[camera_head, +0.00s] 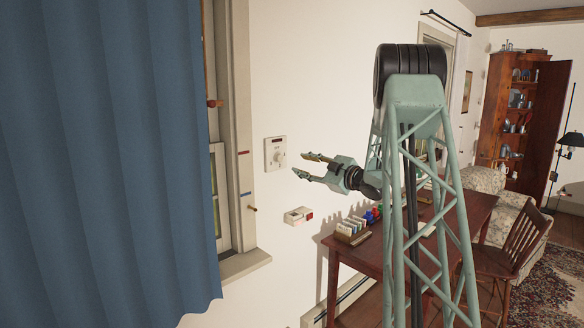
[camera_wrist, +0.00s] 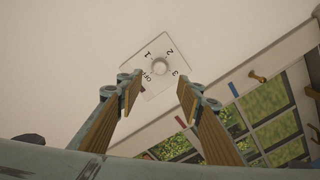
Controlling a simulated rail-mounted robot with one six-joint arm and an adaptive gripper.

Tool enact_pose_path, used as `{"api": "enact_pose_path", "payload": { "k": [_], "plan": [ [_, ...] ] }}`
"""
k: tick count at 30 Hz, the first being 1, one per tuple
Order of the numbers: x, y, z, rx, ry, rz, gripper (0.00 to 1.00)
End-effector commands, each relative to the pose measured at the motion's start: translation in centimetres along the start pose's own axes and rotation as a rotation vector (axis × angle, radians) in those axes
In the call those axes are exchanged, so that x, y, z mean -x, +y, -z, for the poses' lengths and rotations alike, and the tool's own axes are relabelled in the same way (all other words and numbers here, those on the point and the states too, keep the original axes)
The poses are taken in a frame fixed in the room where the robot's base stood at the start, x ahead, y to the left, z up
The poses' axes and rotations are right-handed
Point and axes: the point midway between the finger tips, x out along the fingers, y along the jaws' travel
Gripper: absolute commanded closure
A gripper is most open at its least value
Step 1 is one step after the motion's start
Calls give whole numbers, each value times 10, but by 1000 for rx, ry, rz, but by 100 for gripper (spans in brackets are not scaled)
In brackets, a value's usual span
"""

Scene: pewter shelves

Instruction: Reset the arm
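My gripper (camera_head: 306,165) is open and empty, raised in front of the white wall. Its two fingers with wood-toned pads also show in the wrist view (camera_wrist: 156,92). Between and beyond the fingertips is a square wall plate with a round knob (camera_wrist: 160,67), marked OFF, 1, 2 and 3. The same knob plate (camera_head: 275,153) shows in the head view, just left of the fingertips. The fingers seem apart from it, though the exact gap is hard to tell. My lattice arm stands at the middle right of the head view.
A small white box with a red part (camera_head: 298,215) is on the wall below my gripper. A blue curtain (camera_head: 105,160) and a window (camera_head: 220,190) are at left. A wooden desk (camera_head: 345,255) with small items stands behind my arm. A chair (camera_head: 515,245) and an open cabinet (camera_head: 535,125) are at right.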

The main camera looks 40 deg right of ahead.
Motion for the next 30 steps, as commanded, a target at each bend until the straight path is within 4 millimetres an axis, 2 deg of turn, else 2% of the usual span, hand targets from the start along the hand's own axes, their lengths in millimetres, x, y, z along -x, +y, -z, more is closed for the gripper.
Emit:
{"api": "enact_pose_path", "payload": {
  "k": [10, 16, 23, 30],
  "plan": [
    [-1, 0, 2, 0, -1, 0, 66],
    [-7, 2, 14, -2, -20, -2, 66],
    [-22, 3, 47, -14, -76, -8, 66],
    [-34, 2, 89, -39, -154, -19, 66]
  ]
}}
